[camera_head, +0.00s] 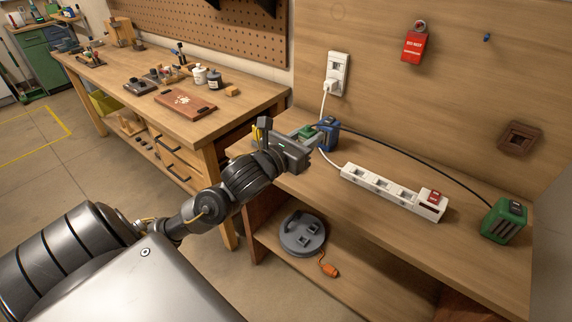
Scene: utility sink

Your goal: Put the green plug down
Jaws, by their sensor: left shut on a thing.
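My left gripper (306,146) reaches over the left end of the wooden shelf top (320,175). It is shut on the green plug (308,131), which is partly hidden by the fingers. A blue box-shaped thing (329,132) stands right behind the plug; I cannot tell whether they touch. A black cable (420,152) runs from near the blue thing to a green box (504,221) at the right of the shelf top. My right gripper is not in view.
A white power strip (393,193) with a red switch lies mid-shelf, its white cord leading to a wall outlet (337,75). A grey cable reel (303,234) with an orange plug (329,270) sits on the lower shelf. A workbench (240,100) stands left. The shelf front is mostly clear.

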